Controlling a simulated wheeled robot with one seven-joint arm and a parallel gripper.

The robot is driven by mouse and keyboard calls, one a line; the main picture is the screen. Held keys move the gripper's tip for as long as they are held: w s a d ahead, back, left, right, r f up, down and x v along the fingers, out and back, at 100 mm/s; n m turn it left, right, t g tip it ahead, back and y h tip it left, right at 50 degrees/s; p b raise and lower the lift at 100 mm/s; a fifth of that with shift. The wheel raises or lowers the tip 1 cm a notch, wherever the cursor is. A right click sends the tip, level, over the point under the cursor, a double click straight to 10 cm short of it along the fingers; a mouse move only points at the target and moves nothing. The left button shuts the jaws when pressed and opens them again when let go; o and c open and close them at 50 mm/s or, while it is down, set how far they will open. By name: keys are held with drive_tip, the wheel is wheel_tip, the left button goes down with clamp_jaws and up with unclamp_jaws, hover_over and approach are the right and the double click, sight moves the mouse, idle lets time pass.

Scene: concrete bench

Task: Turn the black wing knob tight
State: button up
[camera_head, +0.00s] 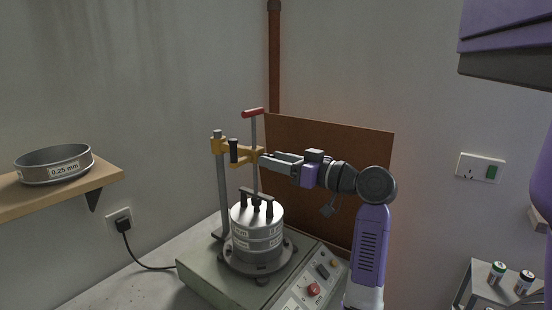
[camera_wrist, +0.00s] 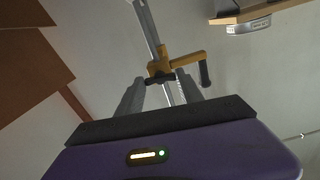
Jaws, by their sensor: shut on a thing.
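The black wing knob (camera_wrist: 160,79) shows in the wrist view as a short dark bar in front of the yellow clamp arm (camera_wrist: 180,62), between my fingertips. In the head view the knob is hidden behind my fingers, at the right end of the yellow clamp arm (camera_head: 222,146). My gripper (camera_head: 264,159) reaches in from the right, level, and is shut on the knob; it also shows in the wrist view (camera_wrist: 158,84). How far the knob is turned cannot be told.
A red-handled rod (camera_head: 254,130) and a black grip (camera_head: 234,151) stand close to my fingers. A sieve stack (camera_head: 257,228) sits below on the green shaker (camera_head: 222,283). A brown board (camera_head: 345,150) stands behind my arm. A shelf (camera_head: 105,173) is at left.

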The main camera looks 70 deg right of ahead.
drive_tip(key=shift+m+p, duration=5.75)
drive_tip(key=shift+m, duration=2.85)
drive_tip(key=o, duration=1.4)
drive_tip(key=shift+s, duration=0.1)
